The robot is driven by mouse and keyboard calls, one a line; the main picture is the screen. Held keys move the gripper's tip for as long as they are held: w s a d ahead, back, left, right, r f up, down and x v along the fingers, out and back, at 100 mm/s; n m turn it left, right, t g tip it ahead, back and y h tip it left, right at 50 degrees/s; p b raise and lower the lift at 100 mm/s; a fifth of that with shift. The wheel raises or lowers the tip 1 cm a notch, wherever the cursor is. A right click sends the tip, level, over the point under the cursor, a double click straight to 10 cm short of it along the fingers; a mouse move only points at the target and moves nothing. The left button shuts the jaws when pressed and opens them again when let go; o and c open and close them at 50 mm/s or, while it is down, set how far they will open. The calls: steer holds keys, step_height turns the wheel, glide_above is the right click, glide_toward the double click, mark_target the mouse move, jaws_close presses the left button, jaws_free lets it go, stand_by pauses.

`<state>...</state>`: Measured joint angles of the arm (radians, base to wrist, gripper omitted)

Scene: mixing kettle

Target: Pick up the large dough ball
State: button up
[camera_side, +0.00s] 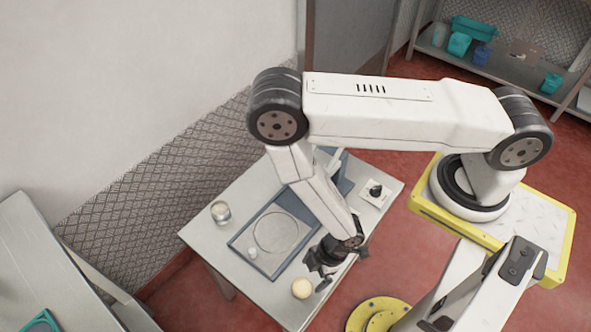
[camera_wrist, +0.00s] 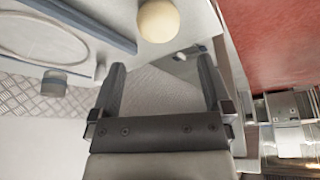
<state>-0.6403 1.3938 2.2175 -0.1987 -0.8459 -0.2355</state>
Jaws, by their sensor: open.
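The large dough ball (camera_side: 302,288) is pale cream and sits on the grey table (camera_side: 205,237) near its front edge, outside the blue-edged board. A smaller white ball (camera_side: 253,252) lies on the board's edge, to the left. My gripper (camera_side: 318,271) is just above and right of the large ball in the side view, apart from it. In the wrist view the two fingers of my gripper (camera_wrist: 160,68) are spread with nothing between them. The large ball (camera_wrist: 158,21) shows beyond the fingertips at the top of that view, roughly centred between them.
The blue-edged board (camera_side: 233,243) with a round outline lies mid-table. A glass jar (camera_side: 221,212) stands at the table's left. A small box with a black knob (camera_side: 374,191) is at the right. Another table (camera_side: 45,262) stands at the left, and a wall runs behind.

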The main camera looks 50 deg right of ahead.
mark_target(297, 291)
steer(key=shift+x, duration=1.25)
steer(key=shift+x, duration=2.55)
steer(key=c, duration=1.2)
steer(key=shift+o, duration=0.2)
steer(key=shift+w+r, duration=0.1)
steer(key=shift+r, duration=0.05)
